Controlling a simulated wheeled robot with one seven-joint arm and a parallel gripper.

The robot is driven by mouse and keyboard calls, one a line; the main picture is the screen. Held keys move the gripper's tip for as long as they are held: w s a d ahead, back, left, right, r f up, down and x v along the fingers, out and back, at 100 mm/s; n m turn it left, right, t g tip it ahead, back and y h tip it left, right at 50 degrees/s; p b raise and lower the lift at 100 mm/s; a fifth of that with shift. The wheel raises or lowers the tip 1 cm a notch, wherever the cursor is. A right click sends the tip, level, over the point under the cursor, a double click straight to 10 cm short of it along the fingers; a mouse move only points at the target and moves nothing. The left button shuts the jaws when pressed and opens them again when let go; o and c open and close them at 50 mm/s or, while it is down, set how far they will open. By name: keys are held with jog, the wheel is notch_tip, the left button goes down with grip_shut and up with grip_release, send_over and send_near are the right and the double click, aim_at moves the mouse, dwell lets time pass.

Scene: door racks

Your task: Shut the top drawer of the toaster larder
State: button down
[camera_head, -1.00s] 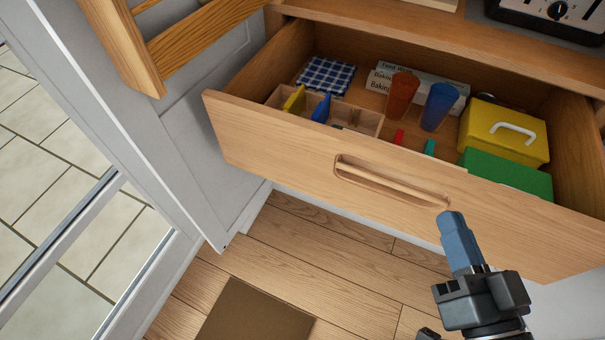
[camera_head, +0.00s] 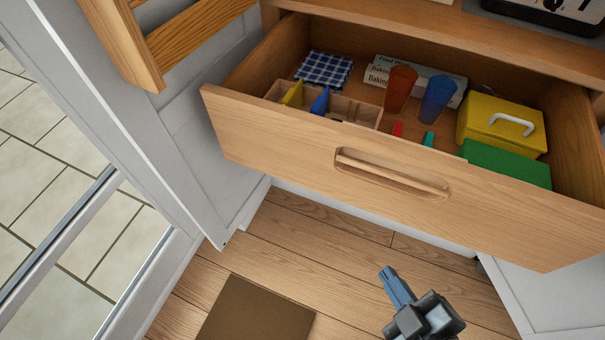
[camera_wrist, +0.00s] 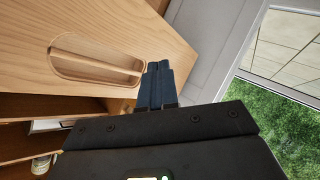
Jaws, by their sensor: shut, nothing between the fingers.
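The top drawer (camera_head: 300,142) of the wooden larder is pulled well out, with its contents in plain view. Its front has a long recessed handle slot (camera_head: 392,174), which also shows in the wrist view (camera_wrist: 97,62). My gripper (camera_head: 387,271) is in front of and below the drawer front, apart from it in the head view. Its blue-grey fingers are together and empty. In the wrist view the fingers (camera_wrist: 157,67) point toward the drawer front, near one end of the slot. The toaster (camera_head: 550,14) is partly cut off on the counter above.
The drawer holds a checked cloth (camera_head: 325,70), an orange cup (camera_head: 400,88), a blue cup (camera_head: 437,99), a yellow box (camera_head: 502,125) and a green box (camera_head: 507,163). A grey door panel (camera_head: 205,130) stands close on the left. Wooden floor below is mostly clear, with a brown mat (camera_head: 257,312).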

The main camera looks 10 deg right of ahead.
jog(key=w+a+f+n+g+h+b, duration=0.1)
jog(key=w+a+f+n+h+b, duration=0.15)
jog(key=w+f+n, duration=0.45)
jog(key=n+t+h+b, duration=0.35)
jog(key=n+h, duration=0.55)
jog(key=n, duration=0.4)
send_near(309, 162)
jog(key=shift+g, duration=0.35)
jog(key=b+x, duration=0.1)
jog(key=x, duration=0.5)
jog(key=shift+w+d+r, duration=0.15)
jog(key=shift+w+r, duration=0.05)
jog(key=shift+w, duration=0.2)
jog(key=shift+w, duration=0.1)
